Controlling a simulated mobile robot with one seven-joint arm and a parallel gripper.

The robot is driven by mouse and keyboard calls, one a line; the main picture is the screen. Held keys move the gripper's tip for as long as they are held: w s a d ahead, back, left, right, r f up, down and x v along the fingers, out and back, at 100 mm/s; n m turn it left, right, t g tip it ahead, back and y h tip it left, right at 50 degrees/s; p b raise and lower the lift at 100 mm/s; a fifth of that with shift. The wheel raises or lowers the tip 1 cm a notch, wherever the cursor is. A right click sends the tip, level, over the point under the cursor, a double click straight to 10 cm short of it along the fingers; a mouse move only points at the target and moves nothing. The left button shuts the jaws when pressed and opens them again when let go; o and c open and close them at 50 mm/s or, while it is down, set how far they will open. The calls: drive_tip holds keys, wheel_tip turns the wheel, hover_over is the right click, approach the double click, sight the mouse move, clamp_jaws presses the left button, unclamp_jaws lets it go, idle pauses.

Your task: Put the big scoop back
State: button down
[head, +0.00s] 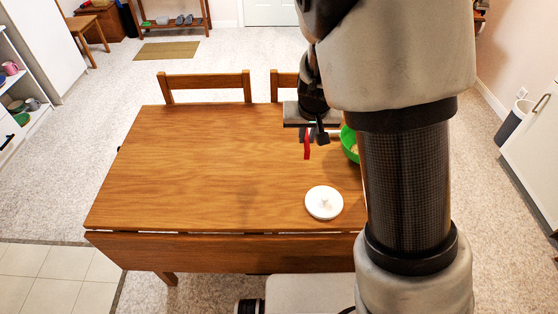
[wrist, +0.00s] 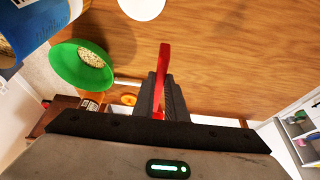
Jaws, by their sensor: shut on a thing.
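My gripper (head: 313,134) is above the right part of the wooden table in the head view. It is shut on a narrow red piece, which I take to be the big scoop (head: 307,148). In the wrist view the red scoop (wrist: 164,62) sticks out beyond the fingers of my gripper (wrist: 162,88). It shows nearly edge-on there, so its bowl cannot be made out. In the head view it hangs just below the fingers, apart from the tabletop.
A green bowl (wrist: 70,72) with cereal stands right of my gripper, partly hidden by my arm in the head view. A blue and white container (wrist: 28,30) is beside it. A white round lid (head: 324,203) lies on the table (head: 190,165). The table's left half is clear.

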drive_tip(key=w+a+f+b, duration=0.1)
drive_tip(key=a+f, duration=0.1)
drive_tip(key=f, duration=0.3)
drive_tip(key=w+a+f+b, duration=0.2)
drive_tip(key=f, duration=0.2)
drive_tip(key=w+a+f+b, duration=0.1)
drive_tip(key=a+f+b, duration=0.1)
drive_tip(key=f, duration=0.3)
drive_tip(key=shift+w+a+f, duration=0.2)
drive_tip(key=shift+a+f, duration=0.05)
drive_tip(key=shift+f, duration=0.1)
drive_tip(key=shift+f+b, duration=0.8)
drive_tip(key=shift+f, duration=1.3)
drive_tip(key=shift+f, duration=0.15)
drive_tip(key=c, duration=1.8)
unclamp_jaws()
drive_tip(key=shift+r, duration=0.2)
